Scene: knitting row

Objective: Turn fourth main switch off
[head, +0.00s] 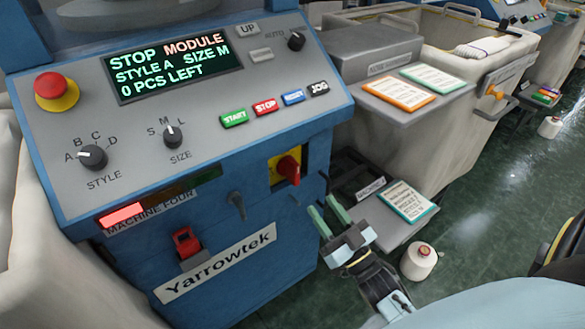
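The machine labelled "MACHINE FOUR" is a blue cabinet with a grey sloped panel (215,155). Its main switch (289,168) is a red rotary knob on a yellow plate, on the front right of the cabinet under the panel. I cannot tell for sure which position the knob points to. My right gripper (318,201) is below and slightly right of the switch, apart from it. Its two green fingers are spread with nothing between them, pointing up toward the cabinet. The display (175,67) reads "STOP MODULE, STYLE A SIZE M, 0 PCS LEFT". My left gripper is out of view.
A red emergency button (56,88), a key switch (236,203) and a red-handled latch (187,243) are on the cabinet. A low shelf (388,228) with a teal-edged card (405,201) stands right of my gripper. A yarn cone (419,262) stands on the green floor.

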